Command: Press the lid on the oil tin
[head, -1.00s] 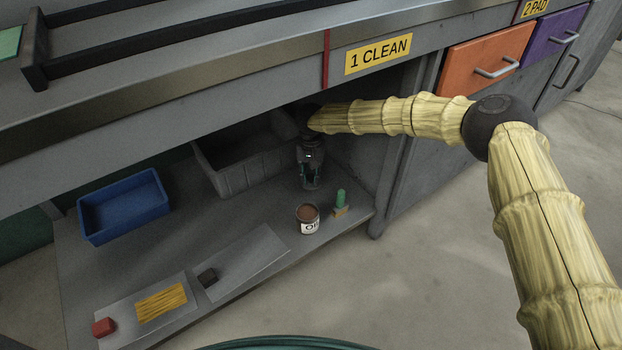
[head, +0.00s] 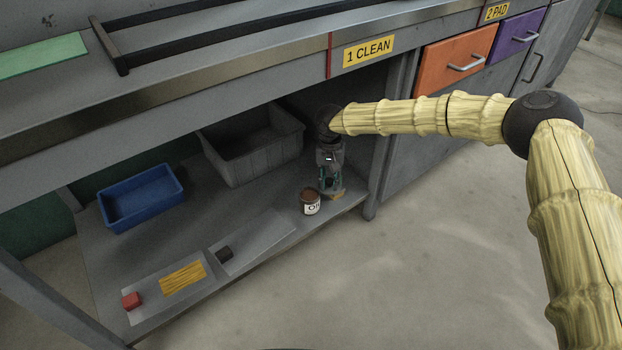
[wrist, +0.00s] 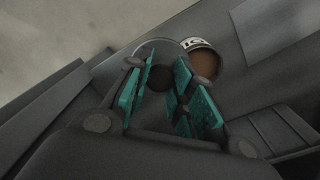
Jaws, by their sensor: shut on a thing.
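The oil tin (head: 310,203) stands upright and open on the low shelf, with brown contents showing at its top. It also shows in the wrist view (wrist: 204,64). My gripper (head: 328,188) points down just right of the tin in the head view. In the wrist view its teal fingers close around a dark round knob, which appears to belong to the lid (wrist: 160,78); a thin pale rim arcs beyond it. The lid is beside the tin, not over it. Most of the lid is hidden by the fingers, and its height above the shelf is unclear.
A tan-based item (head: 338,196) stands close to my gripper, partly covered. A grey bin (head: 237,172) and blue bin (head: 136,213) sit behind and left. The counter (head: 250,85) overhangs the shelf.

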